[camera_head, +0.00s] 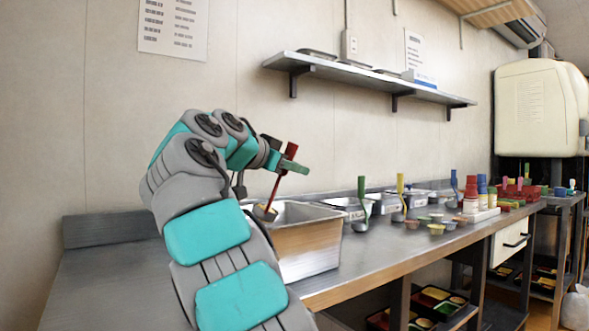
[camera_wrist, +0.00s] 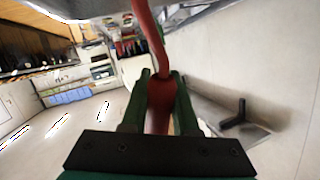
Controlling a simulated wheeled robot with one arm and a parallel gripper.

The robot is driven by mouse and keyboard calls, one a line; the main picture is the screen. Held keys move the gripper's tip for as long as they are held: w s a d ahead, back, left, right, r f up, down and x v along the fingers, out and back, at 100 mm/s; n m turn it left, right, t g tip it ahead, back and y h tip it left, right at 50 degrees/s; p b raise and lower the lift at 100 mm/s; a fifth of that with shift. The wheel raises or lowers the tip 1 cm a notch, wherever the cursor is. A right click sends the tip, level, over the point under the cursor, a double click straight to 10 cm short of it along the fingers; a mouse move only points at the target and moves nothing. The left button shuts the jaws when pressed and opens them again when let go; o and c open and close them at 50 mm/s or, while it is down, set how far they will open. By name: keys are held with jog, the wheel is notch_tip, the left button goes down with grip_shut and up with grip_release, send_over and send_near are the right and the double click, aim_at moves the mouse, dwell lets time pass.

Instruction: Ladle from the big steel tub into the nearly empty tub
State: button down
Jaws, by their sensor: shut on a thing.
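My gripper (camera_head: 292,166) is shut on the red handle of a ladle (camera_head: 274,189) above the big steel tub (camera_head: 307,244). The handle leans, and the ladle's bowl hangs at the tub's left rim with something tan in it. I cannot tell whether the bowl touches the rim. In the wrist view the green fingers of my gripper (camera_wrist: 161,92) close around the red handle (camera_wrist: 150,35); the bowl is out of sight there. Lower steel tubs (camera_head: 352,207) stand to the right of the big tub. Their contents are too small to tell, as is which one is nearly empty.
Ladles with green (camera_head: 362,190), yellow (camera_head: 400,185) and blue handles stand along the counter (camera_head: 395,240). A wall shelf (camera_head: 350,72) hangs above. The counter's left end is clear.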

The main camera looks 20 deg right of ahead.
notch_tip(320, 180, up, 6)
jog(key=p, duration=0.5)
jog(key=shift+r+p, duration=0.25)
jog(key=shift+p, duration=0.05)
